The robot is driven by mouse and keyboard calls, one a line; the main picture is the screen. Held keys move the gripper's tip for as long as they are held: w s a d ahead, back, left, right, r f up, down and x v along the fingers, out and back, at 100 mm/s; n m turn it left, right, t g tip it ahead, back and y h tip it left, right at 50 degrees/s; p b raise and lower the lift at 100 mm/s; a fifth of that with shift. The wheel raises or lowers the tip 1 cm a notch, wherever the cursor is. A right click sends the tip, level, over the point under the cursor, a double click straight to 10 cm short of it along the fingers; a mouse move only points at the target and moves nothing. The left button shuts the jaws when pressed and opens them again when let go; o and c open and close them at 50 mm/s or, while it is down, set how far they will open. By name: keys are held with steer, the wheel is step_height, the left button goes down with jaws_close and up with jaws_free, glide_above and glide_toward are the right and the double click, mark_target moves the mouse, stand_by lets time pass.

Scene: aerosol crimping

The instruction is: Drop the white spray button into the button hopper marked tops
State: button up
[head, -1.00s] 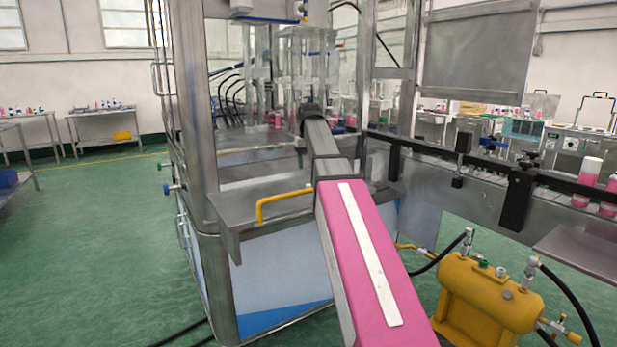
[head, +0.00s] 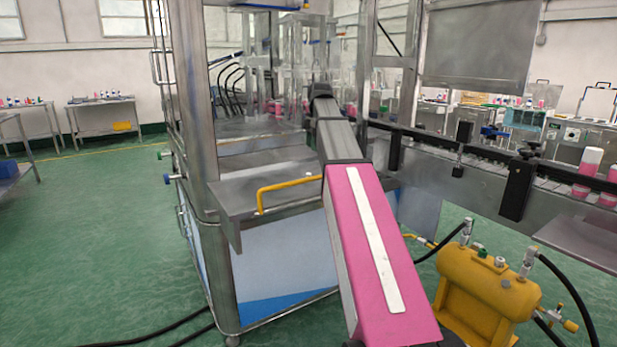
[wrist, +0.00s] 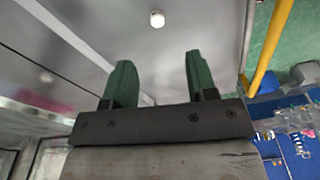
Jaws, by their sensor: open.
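The white spray button (wrist: 157,19) appears as a small round white piece on the grey metal surface in the wrist view, beyond my fingertips. My gripper (wrist: 158,60) is open, with its two green fingers apart and nothing between them. The button lies ahead of the gap and does not touch either finger. In the head view my arm reaches over the metal shelf into the machine, and the fingers cannot be made out. I cannot make out a hopper marked tops in either view.
A yellow rail (head: 290,186) runs along the front of the metal shelf (head: 232,205); it also shows in the wrist view (wrist: 270,45). Machine posts stand left and right of my arm. A conveyor with pink cans (head: 591,160) and a yellow tank (head: 490,300) are at right.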

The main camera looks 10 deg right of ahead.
steer(key=shift+n, duration=0.3)
steer(key=f, duration=0.5)
steer(key=shift+a, duration=0.35)
steer(key=shift+w+a+f, duration=0.1)
steer(key=shift+a+f, duration=0.1)
steer(key=shift+f, duration=1.25)
steer(key=shift+w+a+f, duration=0.1)
steer(key=shift+a+f, duration=0.1)
steer(key=shift+f, duration=1.2)
steer(key=shift+c, duration=0.3)
jaws_close()
